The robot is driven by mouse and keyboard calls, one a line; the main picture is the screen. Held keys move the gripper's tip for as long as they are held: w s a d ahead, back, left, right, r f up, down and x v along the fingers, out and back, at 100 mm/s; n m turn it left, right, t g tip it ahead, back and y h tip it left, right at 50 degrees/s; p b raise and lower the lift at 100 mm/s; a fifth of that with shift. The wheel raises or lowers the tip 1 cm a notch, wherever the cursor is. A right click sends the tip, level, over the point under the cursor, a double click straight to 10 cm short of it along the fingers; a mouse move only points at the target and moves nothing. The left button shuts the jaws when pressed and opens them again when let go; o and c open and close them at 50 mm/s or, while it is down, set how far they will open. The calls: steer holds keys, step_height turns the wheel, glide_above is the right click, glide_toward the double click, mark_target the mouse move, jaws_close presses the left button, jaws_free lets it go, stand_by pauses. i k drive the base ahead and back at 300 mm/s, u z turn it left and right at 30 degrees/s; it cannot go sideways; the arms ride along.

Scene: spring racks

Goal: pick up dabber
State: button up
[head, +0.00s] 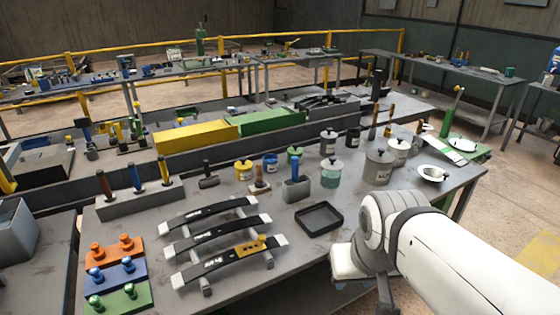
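I cannot tell for sure which tool is the dabber. All three stand upright, apart from one another. My white arm comes in from the lower right, and its joints bend down at the table's front edge, to the right of these tools. The fingers of my gripper do not show.
A black tray (320,219) lies between the tools and my arm. Leaf springs on a rack (222,240), coloured peg plates (118,271) and a grey tool block (140,202) fill the left. Lidded pots (378,168) stand right. Yellow (197,136) and green (271,122) bars lie behind.

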mark_target(259, 183)
steer(key=u, duration=0.1)
steer(key=i, duration=1.1)
steer(key=u, duration=0.75)
